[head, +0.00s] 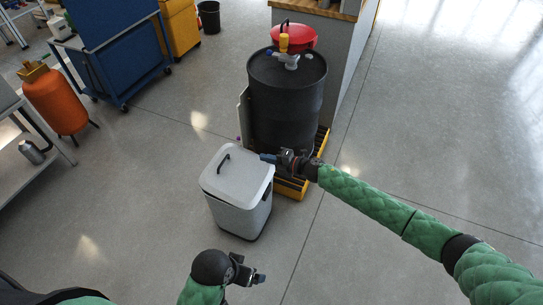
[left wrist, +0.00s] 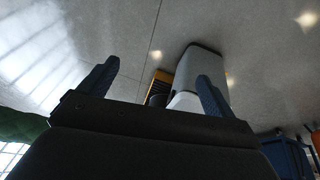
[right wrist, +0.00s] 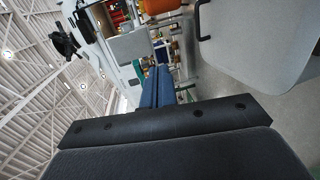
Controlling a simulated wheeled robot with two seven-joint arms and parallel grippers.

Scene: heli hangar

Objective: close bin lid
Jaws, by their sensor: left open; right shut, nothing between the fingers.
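The bin (head: 240,213) is a light grey box standing on the floor in the middle of the head view. Its white lid (head: 237,184), with a dark handle (head: 223,163), lies over the bin's top; I cannot tell whether it sits fully flush. The lid also fills the right of the right wrist view (right wrist: 255,45). My right gripper (head: 267,158) is shut and empty, beside the lid's far right corner; contact is unclear. My left gripper (head: 254,277) is open and empty, in front of the bin and apart from it. The left wrist view shows the bin (left wrist: 199,68) beyond its spread fingers.
A black drum (head: 285,105) stands on a yellow spill pallet (head: 291,188) right behind the bin. A blue cart (head: 115,55), an orange tank (head: 58,100) and a grey shelf (head: 30,160) stand to the left. The floor at right and front left is clear.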

